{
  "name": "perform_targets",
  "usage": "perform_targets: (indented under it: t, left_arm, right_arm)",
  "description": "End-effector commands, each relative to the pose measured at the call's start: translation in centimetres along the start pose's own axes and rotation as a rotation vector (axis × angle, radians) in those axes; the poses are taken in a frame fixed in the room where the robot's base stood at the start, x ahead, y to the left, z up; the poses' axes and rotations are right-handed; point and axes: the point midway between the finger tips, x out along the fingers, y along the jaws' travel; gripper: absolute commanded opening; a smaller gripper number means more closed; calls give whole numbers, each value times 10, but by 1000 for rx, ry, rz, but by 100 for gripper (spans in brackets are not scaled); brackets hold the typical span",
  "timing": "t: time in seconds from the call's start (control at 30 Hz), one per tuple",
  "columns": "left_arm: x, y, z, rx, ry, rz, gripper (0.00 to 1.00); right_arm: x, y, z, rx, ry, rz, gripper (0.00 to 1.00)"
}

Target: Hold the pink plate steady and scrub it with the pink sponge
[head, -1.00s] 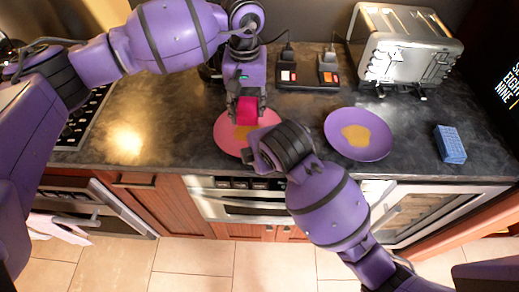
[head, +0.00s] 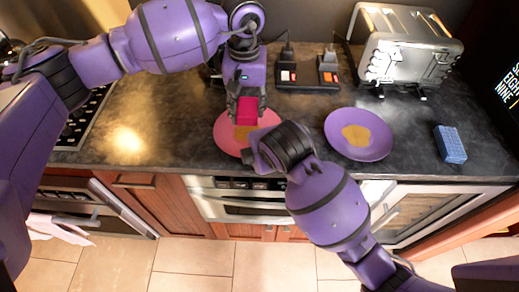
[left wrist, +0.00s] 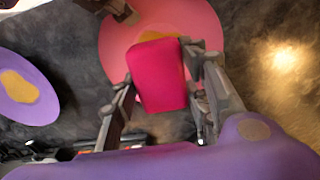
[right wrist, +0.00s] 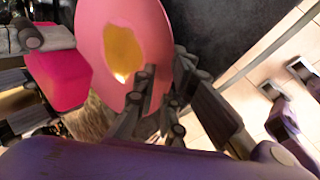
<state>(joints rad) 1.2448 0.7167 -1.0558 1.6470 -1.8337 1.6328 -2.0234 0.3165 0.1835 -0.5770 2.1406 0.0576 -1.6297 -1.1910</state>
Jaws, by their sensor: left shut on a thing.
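The pink plate (head: 228,141) lies on the dark counter with a yellow-brown stain (right wrist: 123,52) on it. My left gripper (head: 247,113) is shut on the pink sponge (left wrist: 158,75) and holds it over the plate, next to the stain. I cannot tell whether the sponge touches the plate. My right gripper (right wrist: 161,92) is at the plate's near right rim, with one finger over the plate and the other beyond its edge. It appears closed on the rim. In the head view my right arm hides those fingertips.
A purple plate (head: 375,153) with a similar stain lies to the right. A blue sponge (head: 450,144) is farther right. A metal toaster (head: 408,50) and a power strip with plugs (head: 308,78) stand at the back. The counter to the left is clear up to the stove (head: 80,122).

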Motion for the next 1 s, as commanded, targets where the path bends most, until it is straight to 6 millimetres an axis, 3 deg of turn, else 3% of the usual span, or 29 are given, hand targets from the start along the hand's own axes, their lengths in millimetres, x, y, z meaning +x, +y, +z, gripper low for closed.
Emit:
perform_targets:
  t: [0.47,1.0]
  left_arm:
    - [2,-2,-2,-1,0,-1,21]
    - [34,-1,-1,0,-2,0,21]
  right_arm:
    - [0,-1,0,-1,0,-3,0]
    - [1,-1,0,-1,1,-4,0]
